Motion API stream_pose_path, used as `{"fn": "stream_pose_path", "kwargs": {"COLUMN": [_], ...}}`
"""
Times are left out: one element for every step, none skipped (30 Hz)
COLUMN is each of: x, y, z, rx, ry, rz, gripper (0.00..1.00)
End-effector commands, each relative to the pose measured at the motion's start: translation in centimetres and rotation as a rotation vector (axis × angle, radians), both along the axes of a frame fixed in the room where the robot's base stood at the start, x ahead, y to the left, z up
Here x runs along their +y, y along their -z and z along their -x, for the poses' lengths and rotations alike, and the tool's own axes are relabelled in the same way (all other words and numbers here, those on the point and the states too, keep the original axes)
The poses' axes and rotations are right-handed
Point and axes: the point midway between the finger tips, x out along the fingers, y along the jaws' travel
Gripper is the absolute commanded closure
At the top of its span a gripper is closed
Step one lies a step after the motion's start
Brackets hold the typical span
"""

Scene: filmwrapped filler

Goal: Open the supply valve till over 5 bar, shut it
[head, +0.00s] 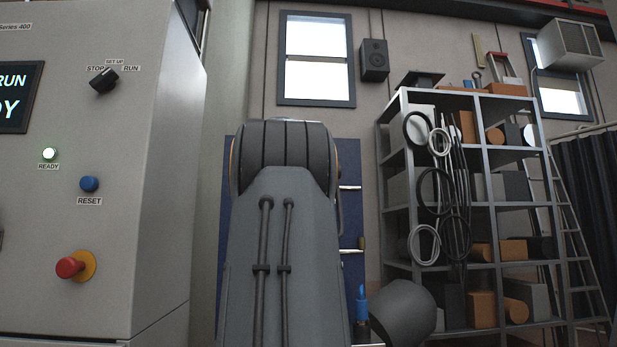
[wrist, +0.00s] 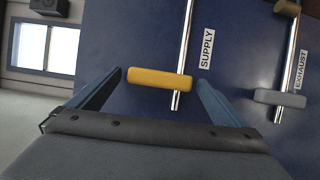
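In the wrist view, the yellow supply valve handle (wrist: 160,78) lies across a bright metal pipe (wrist: 183,45), beside a white SUPPLY label (wrist: 206,48). My gripper (wrist: 159,80) is open, with one dark blue finger on each side of the handle. There are gaps between the fingers and the handle's ends, and nothing is held. I cannot tell the depth between fingertips and handle. In the head view my own arm hides most of the blue valve panel (head: 351,155), including the supply handle. No pressure gauge shows in either view.
A grey exhaust handle (wrist: 280,97) sits on a second pipe to the right, near my right finger. In the head view, a machine cabinet (head: 165,170) with a lit ready lamp (head: 49,153) stands left, and a loaded shelf (head: 490,205) stands right.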

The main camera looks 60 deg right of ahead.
Motion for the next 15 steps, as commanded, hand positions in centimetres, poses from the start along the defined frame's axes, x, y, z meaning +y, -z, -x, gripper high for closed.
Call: {"fn": "stream_pose_path", "kwargs": {"x": [0.0, 0.0, 0.0, 0.1, 0.1, 0.3, 0.6, 0.8, 1.3, 1.7, 2.1, 2.7, 3.2, 3.7, 4.4], "y": [0.0, 0.0, 0.0, 0.0, 0.0, 0.0, 0.0, 0.0, 0.0, 0.0, 0.0, 0.0, 0.1, 0.0, 0.1], "z": [0.0, 0.0, 0.0, 0.0, 0.0, 0.1, 0.1, 0.2, 0.2, 0.3, 0.4, 0.5, 0.6, 0.6, 0.7], "rx": [-0.001, -0.001, -0.001, -0.001, -0.001, -0.001, -0.001, -0.001, -0.001, -0.001, -0.001, -0.002, -0.002, -0.002, -0.002], "ry": [0.0, 0.0, 0.0, 0.0, 0.0, 0.0, 0.0, 0.0, 0.0, 0.0, 0.0, 0.0, -0.001, -0.001, -0.002], "rz": [0.0, 0.0, 0.0, 0.0, 0.0, 0.0, 0.0, 0.001, 0.001, 0.001, 0.001, 0.002, 0.001, 0.002, 0.001], "gripper": [0.02, 0.02, 0.02, 0.02, 0.02, 0.02, 0.02, 0.02, 0.02, 0.02, 0.02, 0.02, 0.02, 0.02, 0.02]}}
